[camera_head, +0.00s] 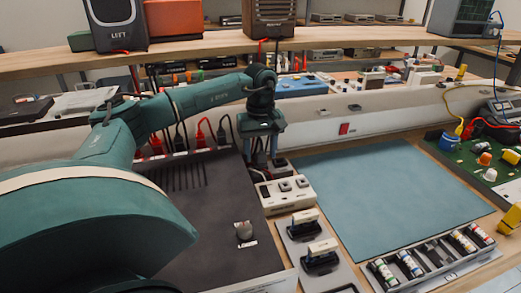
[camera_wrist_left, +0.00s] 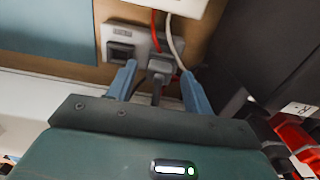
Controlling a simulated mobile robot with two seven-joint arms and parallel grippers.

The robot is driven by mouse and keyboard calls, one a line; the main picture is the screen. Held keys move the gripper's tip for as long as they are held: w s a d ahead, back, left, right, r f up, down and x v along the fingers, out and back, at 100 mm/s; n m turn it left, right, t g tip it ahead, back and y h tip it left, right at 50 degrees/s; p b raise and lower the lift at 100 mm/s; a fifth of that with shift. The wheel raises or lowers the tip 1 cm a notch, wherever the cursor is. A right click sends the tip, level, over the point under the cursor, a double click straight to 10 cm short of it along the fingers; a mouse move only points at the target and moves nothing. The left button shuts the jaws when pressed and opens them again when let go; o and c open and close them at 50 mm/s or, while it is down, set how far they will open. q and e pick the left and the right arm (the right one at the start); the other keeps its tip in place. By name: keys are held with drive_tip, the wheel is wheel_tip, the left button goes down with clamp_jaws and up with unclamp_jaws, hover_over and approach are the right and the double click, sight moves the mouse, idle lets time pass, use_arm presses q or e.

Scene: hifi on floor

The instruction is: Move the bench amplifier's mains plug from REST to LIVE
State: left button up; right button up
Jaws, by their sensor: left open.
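My left gripper (camera_head: 265,161) points down behind a white box, over a small socket plate (camera_head: 280,167). In the left wrist view, the gripper (camera_wrist_left: 158,73) is open, with one blue finger on each side of a grey plug (camera_wrist_left: 160,66). The plug sits at one position of the light socket plate (camera_wrist_left: 106,34), with a pale cable running from it. The dark square socket (camera_wrist_left: 122,52) beside it is empty. The small labels are unreadable, so I cannot tell REST from LIVE. Finger contact with the plug is unclear. My right gripper is out of view.
Red and black plugs (camera_head: 200,132) line the back rail. Two black-handled items (camera_head: 320,256) stand in front. The blue mat (camera_head: 385,190) is clear.

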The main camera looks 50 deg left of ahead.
use_arm(q)
drive_tip(key=shift+r, duration=0.65)
wheel_tip(320, 180, up, 17)
drive_tip(key=p, duration=0.7)
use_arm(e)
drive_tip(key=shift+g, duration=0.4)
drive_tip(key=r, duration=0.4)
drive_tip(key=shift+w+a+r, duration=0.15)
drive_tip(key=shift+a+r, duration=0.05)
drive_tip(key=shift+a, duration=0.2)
use_arm(q)
drive_tip(key=shift+d+f, duration=0.1)
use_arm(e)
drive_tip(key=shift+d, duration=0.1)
